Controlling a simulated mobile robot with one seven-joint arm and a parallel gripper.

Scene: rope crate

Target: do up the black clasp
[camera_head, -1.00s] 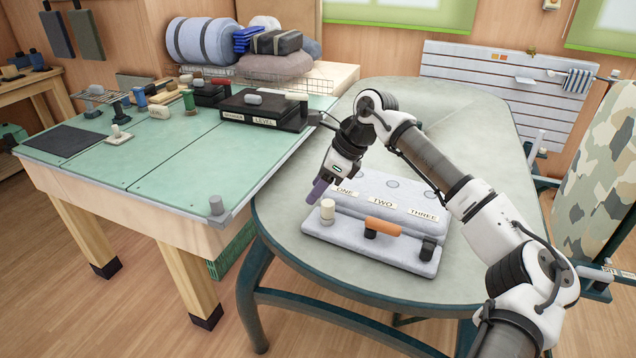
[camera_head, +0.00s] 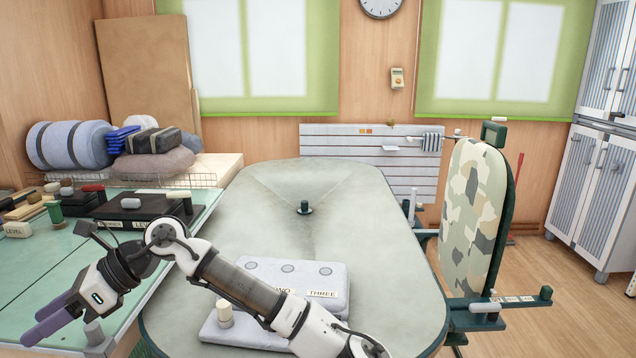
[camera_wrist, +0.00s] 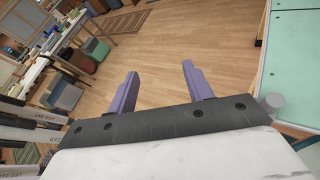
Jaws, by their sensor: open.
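I cannot make out a black clasp for certain in the views now. A grey padded block (camera_head: 340,296) with number labels sits on a grey base (camera_head: 225,335) at the front of the rounded table; my arm hides much of both, including the base's front right part. A cream peg (camera_head: 225,314) stands on the base. My gripper (camera_head: 38,325) has purple fingers, is open and empty, and hangs left of the block near the green bench's front edge. In the wrist view its fingers (camera_wrist: 160,72) are spread with only floor between them.
A green-topped bench (camera_head: 40,275) with tools is at left. A camouflage-covered panel (camera_head: 474,215) stands at right. A slatted board (camera_head: 345,145) is behind.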

